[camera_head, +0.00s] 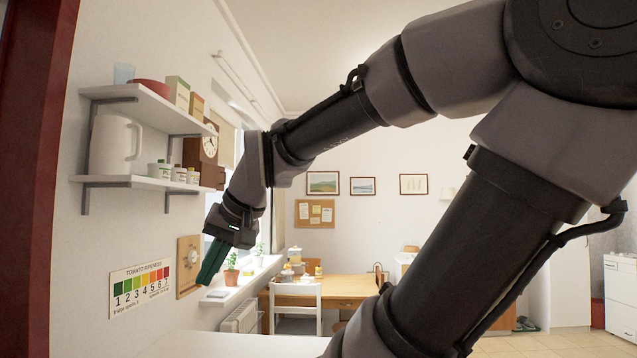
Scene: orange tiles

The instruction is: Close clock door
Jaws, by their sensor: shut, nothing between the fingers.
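A dark brown wooden clock (208,148) with a white dial hangs on the left wall, partly behind the shelves. I cannot tell its door apart from its case at this size, nor how far it stands open. My gripper (205,280) has dark green fingers that are shut and empty, pointing down and to the left.
Two white shelves (131,182) jut from the left wall, carrying a white jug (116,146), jars and boxes. A tomato ripeness chart (140,288) is below. A potted plant (231,270) stands on the windowsill. A wooden table (335,288) and chair are farther back.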

